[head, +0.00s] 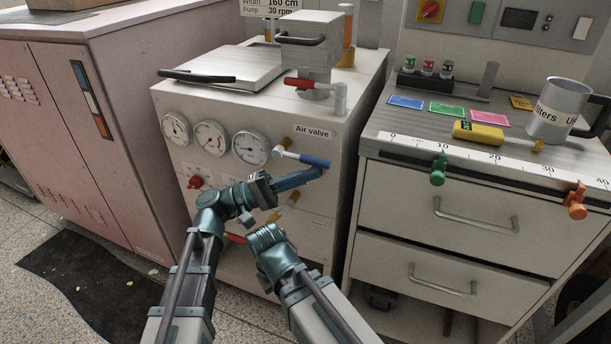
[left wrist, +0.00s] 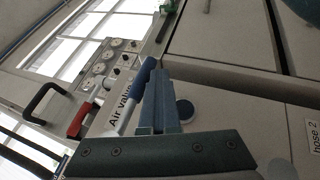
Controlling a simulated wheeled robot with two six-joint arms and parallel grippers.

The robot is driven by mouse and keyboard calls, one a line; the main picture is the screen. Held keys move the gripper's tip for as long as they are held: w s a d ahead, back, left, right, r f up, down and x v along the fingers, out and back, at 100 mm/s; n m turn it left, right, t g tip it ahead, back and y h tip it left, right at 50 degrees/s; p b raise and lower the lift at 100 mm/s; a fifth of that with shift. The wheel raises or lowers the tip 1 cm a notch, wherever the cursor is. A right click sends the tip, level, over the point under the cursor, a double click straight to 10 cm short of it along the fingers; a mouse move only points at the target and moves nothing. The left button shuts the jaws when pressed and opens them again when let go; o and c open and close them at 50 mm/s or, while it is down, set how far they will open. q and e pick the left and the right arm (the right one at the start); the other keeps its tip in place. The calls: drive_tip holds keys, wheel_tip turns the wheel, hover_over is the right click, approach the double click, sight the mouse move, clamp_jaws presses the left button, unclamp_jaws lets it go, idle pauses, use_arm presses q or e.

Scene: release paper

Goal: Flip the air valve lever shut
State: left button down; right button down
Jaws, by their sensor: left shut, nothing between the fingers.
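The air valve lever (head: 314,161) has a blue grip on a silver shaft. It sticks out to the right from the cabinet front, just under the "Air valve" label (head: 313,131). Its blue grip also shows in the left wrist view (left wrist: 143,76). My left gripper (head: 318,173) is shut and empty. Its fingers lie just below the blue grip in the head view and beside it in the left wrist view; I cannot tell whether they touch. My right gripper (head: 265,238) is low in front of the cabinet, and its jaw opening cannot be made out.
Gauges (head: 210,138) line the cabinet front (head: 345,120) left of the lever. A red-handled lever (head: 300,83) sits above on the cabinet top. A drawer unit (head: 450,215) stands close on the right, with a green clamp (head: 438,168) on its edge.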

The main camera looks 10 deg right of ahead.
idle(0.3)
use_arm(q)
drive_tip(key=b+v, duration=0.4)
drive_tip(key=v, duration=0.9)
drive_tip(key=shift+a, duration=0.4)
drive_tip(key=shift+f, duration=0.1)
